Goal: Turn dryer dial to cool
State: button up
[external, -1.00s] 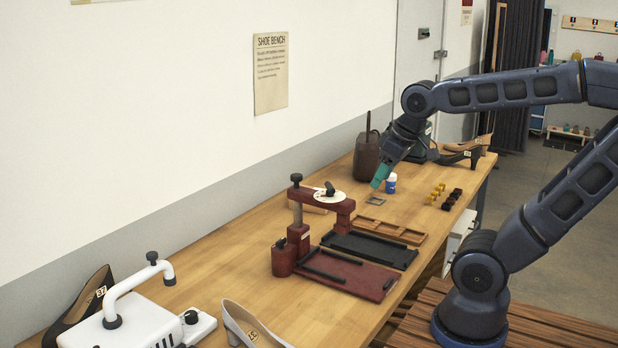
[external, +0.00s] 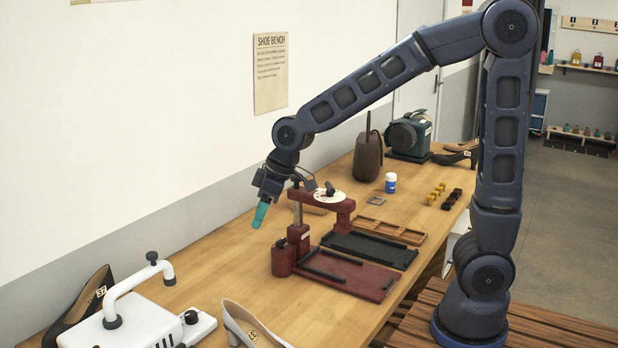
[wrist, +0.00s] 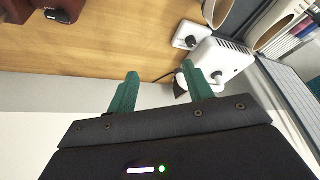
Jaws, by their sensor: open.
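A white appliance with a curved pipe and vent slots, apparently the dryer (external: 128,326), stands at the near left of the bench. It also shows in the wrist view (wrist: 232,58). A black knob, apparently its dial (external: 191,317), sits on a low white block at its right side; it shows in the wrist view too (wrist: 191,41). Its setting is too small to read. My gripper (external: 260,218) hangs above the bench beyond the dryer, near the wall and left of the red press. Its teal fingers (wrist: 161,72) are apart and empty, and touch nothing.
The red press (external: 298,230) with a white disc and black knob stands mid-bench. A black shoe (external: 82,305) lies behind the dryer and a grey shoe (external: 243,325) lies right of it. The wood between dryer and press is clear. A poster (external: 270,75) hangs on the wall.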

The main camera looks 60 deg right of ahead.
aim_at(195, 308)
jog(key=shift+w+a+f+n, duration=0.45)
jog(key=shift+w+a+f, duration=1.05)
jog(key=shift+a+f, duration=1.8)
jog(key=shift+w+a+f+n, duration=0.4)
jog(key=shift+w+a+f, duration=1.1)
jog(key=shift+a+f, duration=1.8)
jog(key=shift+w+a+f+n, duration=0.45)
jog(key=shift+w+a+f, duration=1.4)
jog(key=shift+f, duration=2.6)
jog(key=shift+s+a, duration=0.3)
jog(key=shift+s, duration=0.05)
jog(key=c, duration=1)
